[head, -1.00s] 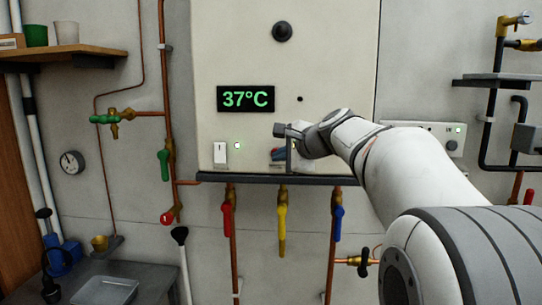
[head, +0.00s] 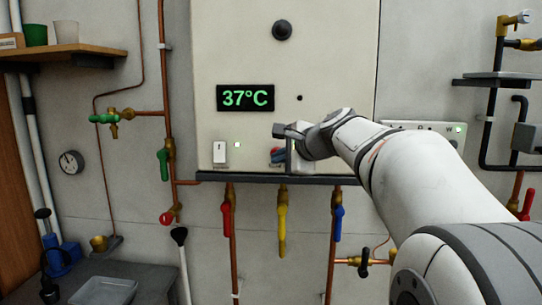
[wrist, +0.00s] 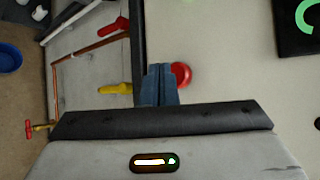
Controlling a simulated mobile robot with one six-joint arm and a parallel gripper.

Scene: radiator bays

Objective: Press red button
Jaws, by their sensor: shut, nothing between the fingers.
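The red button (wrist: 183,75) is a round red disc on the pale boiler panel. In the wrist view its left side is hidden behind my blue-grey fingertips. In the head view only a small red patch (head: 276,150) shows beside my gripper (head: 279,157). My gripper is shut and empty, with its fingers (wrist: 159,72) pointing at the panel and overlapping the button in the picture. I cannot tell whether they touch it. The panel (head: 225,45) carries a green 37°C display (head: 245,98).
A white rocker switch (head: 219,153) and a small light sit left of the button. A dark ledge (head: 245,178) runs under the panel. Red (head: 227,214), yellow (head: 282,220) and blue (head: 338,215) valve handles hang below it.

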